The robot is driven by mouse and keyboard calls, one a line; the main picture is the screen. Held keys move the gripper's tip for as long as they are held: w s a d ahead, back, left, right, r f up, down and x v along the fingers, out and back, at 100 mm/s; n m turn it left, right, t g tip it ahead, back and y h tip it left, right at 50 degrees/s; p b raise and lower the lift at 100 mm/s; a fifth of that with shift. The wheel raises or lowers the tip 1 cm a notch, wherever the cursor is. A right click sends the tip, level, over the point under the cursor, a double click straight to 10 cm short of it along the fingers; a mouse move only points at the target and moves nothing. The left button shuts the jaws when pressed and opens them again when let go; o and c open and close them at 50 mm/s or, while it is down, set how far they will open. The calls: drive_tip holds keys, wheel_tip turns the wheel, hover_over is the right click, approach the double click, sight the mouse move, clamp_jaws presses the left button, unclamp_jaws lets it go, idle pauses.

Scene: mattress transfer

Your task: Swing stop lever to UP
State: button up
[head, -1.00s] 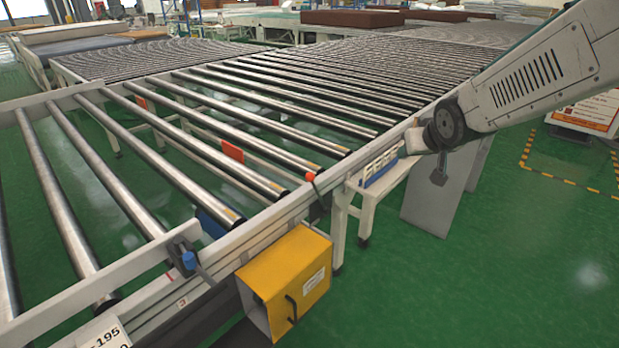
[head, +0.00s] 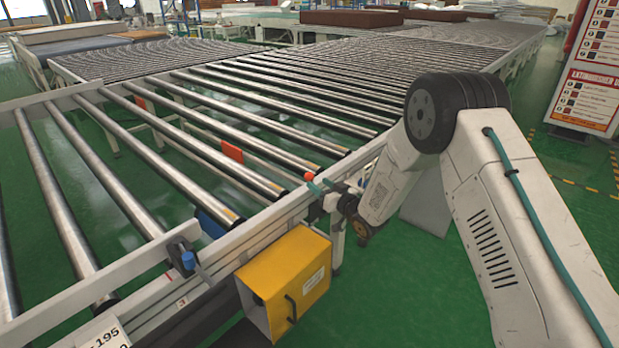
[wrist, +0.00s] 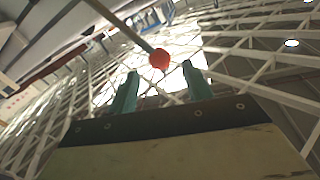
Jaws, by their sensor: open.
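The stop lever has a round red knob (head: 310,176) at the near side rail of the roller conveyor. In the wrist view the red knob (wrist: 159,60) sits on a thin rod that runs up to the left. My gripper (head: 318,186) is right beside the knob in the head view, partly hidden by its small size there. In the wrist view its two teal fingers (wrist: 160,80) are apart with nothing between them. The knob appears just beyond the fingertips, roughly centred between them; I cannot tell if they touch. The lever's lower part is unclear.
A yellow box (head: 285,283) hangs on the rail's near side, left of my gripper. A blue-knobbed clamp (head: 188,261) is on the rail further left. The rollers (head: 200,150) lie behind the rail. Green floor is open in front. A sign board (head: 588,85) stands at right.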

sight(309, 177)
drive_tip(key=x, duration=0.6)
drive_tip(key=shift+w+a, duration=0.2)
